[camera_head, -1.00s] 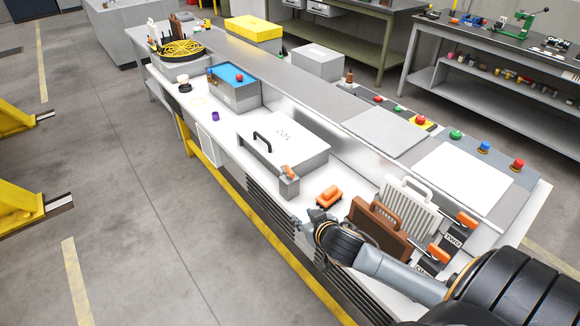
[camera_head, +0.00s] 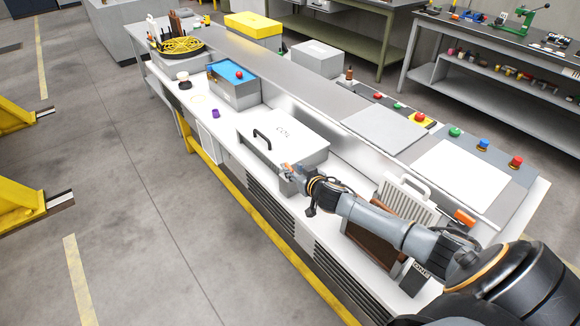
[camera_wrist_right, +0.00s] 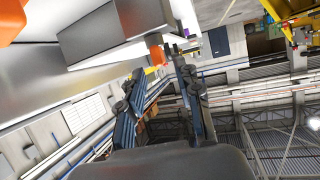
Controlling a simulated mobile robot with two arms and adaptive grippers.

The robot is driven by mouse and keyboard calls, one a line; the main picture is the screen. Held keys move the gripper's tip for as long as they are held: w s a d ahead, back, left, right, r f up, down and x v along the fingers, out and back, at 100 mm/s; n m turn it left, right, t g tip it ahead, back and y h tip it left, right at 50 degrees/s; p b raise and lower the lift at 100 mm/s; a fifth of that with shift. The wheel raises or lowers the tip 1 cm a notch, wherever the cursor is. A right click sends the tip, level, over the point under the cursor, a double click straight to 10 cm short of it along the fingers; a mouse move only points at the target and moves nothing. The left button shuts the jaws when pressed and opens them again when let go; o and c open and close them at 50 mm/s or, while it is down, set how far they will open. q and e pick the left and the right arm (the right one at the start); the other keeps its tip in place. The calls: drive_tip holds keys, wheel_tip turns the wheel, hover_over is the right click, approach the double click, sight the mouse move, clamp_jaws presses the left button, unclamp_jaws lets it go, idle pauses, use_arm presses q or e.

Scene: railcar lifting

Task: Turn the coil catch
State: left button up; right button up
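The coil catch (camera_head: 286,168) is a small orange lever on a grey block at the box's near right corner. My right gripper (camera_head: 297,174) is right beside the catch and partly hides it. In the right wrist view, my right gripper (camera_wrist_right: 160,75) has its two fingers apart, with a small orange piece (camera_wrist_right: 157,55), seemingly the catch, showing between or just beyond the tips. Contact cannot be told. My left gripper is not in view.
Brown and ribbed white panels (camera_head: 401,204) with handles stand at the right, partly behind my right arm. A blue-topped box (camera_head: 235,87) stands farther left. A sloped panel with coloured buttons (camera_head: 484,147) runs along the back. Bench top left of the coil box is mostly clear.

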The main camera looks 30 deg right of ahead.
sight(290, 168)
drive_tip(key=shift+x, duration=2.15)
clamp_jaws()
